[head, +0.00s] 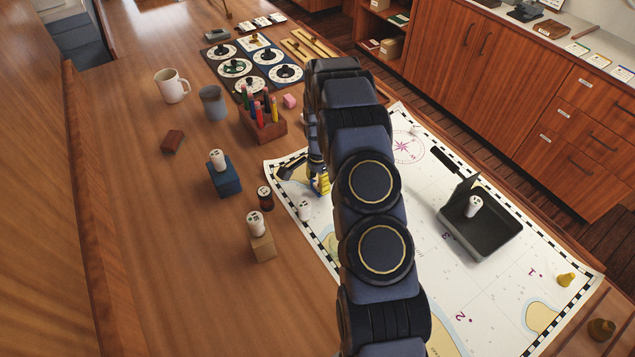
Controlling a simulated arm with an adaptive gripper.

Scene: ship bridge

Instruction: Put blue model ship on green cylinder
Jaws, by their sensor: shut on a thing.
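My gripper (317,178) is low over the left part of the chart, mostly hidden by my own arm. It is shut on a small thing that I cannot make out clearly. A small yellow patch (323,184) with some blue beside it shows at the fingers; I cannot tell whether it is part of the blue model ship. No whole blue model ship can be made out. I see no green cylinder; my arm covers much of the chart's middle.
A blue block (225,180), a tan block (263,245) and a pencil holder (263,126) stand left of my arm. The near-left tabletop is clear.

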